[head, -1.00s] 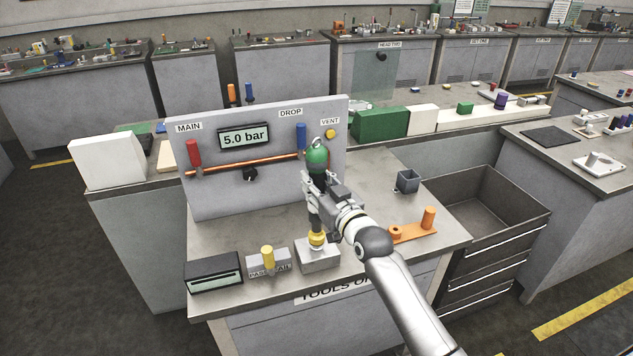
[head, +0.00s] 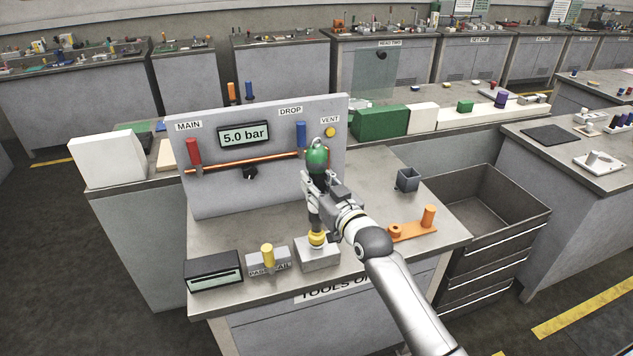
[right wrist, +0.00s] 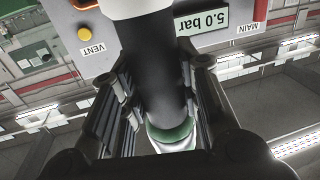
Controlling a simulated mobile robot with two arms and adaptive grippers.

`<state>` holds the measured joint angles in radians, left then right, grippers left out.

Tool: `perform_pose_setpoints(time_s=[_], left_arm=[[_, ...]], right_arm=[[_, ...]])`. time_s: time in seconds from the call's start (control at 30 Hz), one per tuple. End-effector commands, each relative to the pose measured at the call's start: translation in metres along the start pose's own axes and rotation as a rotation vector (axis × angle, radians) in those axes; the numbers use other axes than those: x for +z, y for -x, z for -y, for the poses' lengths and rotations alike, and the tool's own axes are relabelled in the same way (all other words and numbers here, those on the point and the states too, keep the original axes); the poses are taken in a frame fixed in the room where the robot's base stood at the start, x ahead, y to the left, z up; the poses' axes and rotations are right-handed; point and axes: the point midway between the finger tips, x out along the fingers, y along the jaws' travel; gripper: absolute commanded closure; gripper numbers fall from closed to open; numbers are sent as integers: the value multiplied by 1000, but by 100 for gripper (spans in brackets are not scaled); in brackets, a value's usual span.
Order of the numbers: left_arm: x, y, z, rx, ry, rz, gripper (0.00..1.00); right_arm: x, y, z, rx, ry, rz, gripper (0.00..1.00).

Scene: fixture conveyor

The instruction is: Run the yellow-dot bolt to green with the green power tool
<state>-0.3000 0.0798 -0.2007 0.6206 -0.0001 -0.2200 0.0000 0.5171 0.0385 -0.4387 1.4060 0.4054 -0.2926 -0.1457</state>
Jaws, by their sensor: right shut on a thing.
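The green power tool (head: 317,156) stands upright, with a green top, a dark body and a ring on its head. My right gripper (head: 316,190) is shut on its dark body, which also fills the middle of the right wrist view (right wrist: 155,75). The tool's lower end is over a yellow-topped piece (head: 317,238) on a grey block (head: 318,257); I cannot tell whether this is the yellow-dot bolt's head or a part of the tool. The bolt and any green mark are not clearly seen. My left gripper is not in view.
Behind stands a grey panel (head: 220,190) with a gauge (head: 243,135) reading 5.0 bar, a red lever and a blue lever. Left of the block are a yellow knob (head: 267,255) and a display box (head: 213,272). An orange holder (head: 412,231) and a grey cup (head: 408,180) are at the right.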

Motion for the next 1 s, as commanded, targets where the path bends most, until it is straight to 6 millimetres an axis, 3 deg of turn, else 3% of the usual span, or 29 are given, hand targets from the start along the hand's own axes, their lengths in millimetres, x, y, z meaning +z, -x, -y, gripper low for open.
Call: perform_pose_setpoints(time_s=[1.0], left_arm=[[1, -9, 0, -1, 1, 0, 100]], right_arm=[[12, 0, 0, 1, 1, 0, 100]])
